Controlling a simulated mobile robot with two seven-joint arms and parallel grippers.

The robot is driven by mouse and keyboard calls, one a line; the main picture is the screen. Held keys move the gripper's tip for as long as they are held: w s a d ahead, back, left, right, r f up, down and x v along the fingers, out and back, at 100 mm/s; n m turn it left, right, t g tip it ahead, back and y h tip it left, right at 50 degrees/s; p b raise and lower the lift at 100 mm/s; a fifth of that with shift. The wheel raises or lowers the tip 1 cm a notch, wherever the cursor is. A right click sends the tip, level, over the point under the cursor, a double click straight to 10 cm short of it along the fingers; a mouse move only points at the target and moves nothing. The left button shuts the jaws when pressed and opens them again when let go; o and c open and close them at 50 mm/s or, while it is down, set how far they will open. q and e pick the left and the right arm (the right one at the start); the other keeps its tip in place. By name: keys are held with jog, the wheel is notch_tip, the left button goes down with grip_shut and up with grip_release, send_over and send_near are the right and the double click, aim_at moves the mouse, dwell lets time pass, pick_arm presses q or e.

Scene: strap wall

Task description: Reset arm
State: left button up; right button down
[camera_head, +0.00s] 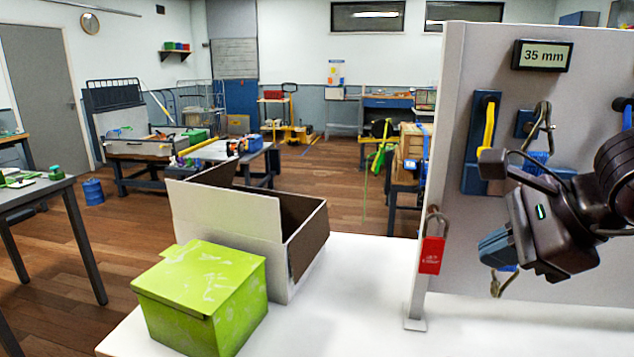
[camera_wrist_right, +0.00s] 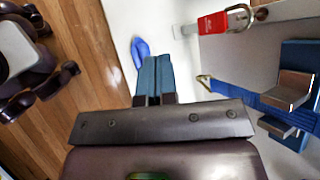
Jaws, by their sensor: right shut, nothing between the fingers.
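My right gripper (camera_head: 494,247) is in front of the grey strap panel (camera_head: 445,150) at the right of the head view. Its blue fingers are together with nothing between them; they also show in the right wrist view (camera_wrist_right: 152,80). A blue strap (camera_wrist_right: 245,97) runs beside the gripper to a blue and metal buckle mount (camera_wrist_right: 297,85). My left gripper is out of view.
A green box (camera_head: 205,295) and an open white carton (camera_head: 230,225) stand on the white table (camera_head: 370,300) at the left. The tabletop between carton and panel is clear.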

jog(key=s+a+f+m+g+y+p, duration=0.2)
jog(key=s+a+f+m+g+y, duration=0.15)
jog(key=a+f+m+y, duration=0.65)
jog(key=s+d+f+m+t+h+p, duration=0.1)
jog(key=d+f+m+t+h, duration=0.55)
jog(key=m, duration=0.75)
jog(key=s+d+f+m+t+h+p, duration=0.1)
jog(key=d+f+m+t+h, duration=0.2)
jog(key=d+f+m+t, duration=0.85)
jog(key=s+a+f+m+g+h, duration=0.1)
jog(key=s+f+m+g+h, duration=0.1)
jog(key=s+f+m+g, duration=0.3)
jog(key=s+a+f+m+g+h, duration=0.2)
jog(key=s+f+m+g, duration=0.3)
jog(key=s+f+m, duration=0.4)
jog(key=shift+s+a+m+h, duration=0.2)
jog(key=shift+a+m+h, duration=0.05)
jog(key=shift+m+h, duration=0.55)
